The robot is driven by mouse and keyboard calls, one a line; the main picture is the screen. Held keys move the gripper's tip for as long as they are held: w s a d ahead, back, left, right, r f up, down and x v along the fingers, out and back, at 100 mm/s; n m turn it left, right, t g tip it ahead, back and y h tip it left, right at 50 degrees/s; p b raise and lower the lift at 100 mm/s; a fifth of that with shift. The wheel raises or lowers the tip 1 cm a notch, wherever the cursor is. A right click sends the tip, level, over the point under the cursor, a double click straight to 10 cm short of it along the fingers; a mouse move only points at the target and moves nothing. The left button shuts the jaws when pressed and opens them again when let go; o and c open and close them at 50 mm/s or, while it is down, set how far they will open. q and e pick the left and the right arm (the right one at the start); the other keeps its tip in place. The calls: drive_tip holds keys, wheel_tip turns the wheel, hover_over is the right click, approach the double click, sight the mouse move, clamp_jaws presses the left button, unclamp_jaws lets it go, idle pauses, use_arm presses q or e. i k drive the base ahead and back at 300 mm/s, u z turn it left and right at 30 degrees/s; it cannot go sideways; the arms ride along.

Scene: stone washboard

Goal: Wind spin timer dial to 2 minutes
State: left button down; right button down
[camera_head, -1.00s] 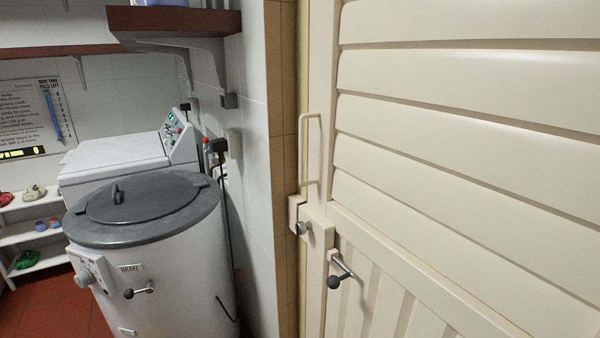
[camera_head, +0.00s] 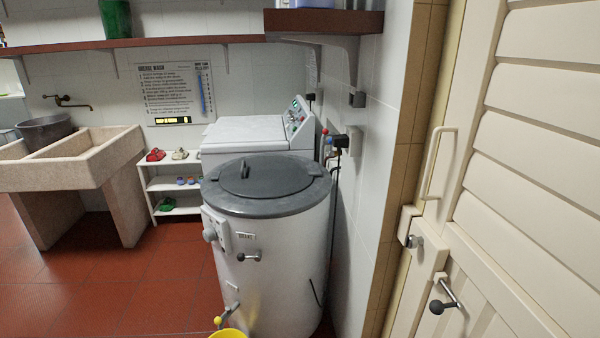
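A white round spin dryer (camera_head: 275,270) with a grey lid (camera_head: 264,184) stands on the floor near the middle of the view. On its left front is a pale panel (camera_head: 222,236) with a round grey knob (camera_head: 209,235), which looks like the timer dial. The dial's markings are too small to read. A lever with a dark ball end (camera_head: 250,256) sits on the front, below a small "BRAKE" label. Neither of my grippers is in view.
A cream slatted door (camera_head: 520,170) with a handle fills the right side. Behind the dryer is a white top-panel washer (camera_head: 246,133). A shoe rack (camera_head: 170,187) and stone sink (camera_head: 75,165) stand left. A yellow bucket (camera_head: 228,333) is at the dryer's foot. Red floor is clear at left.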

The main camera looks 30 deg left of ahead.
sight(209, 234)
drive_tip(key=u, duration=3.15)
drive_tip(key=i, duration=3.3)
drive_tip(key=z, duration=2.5)
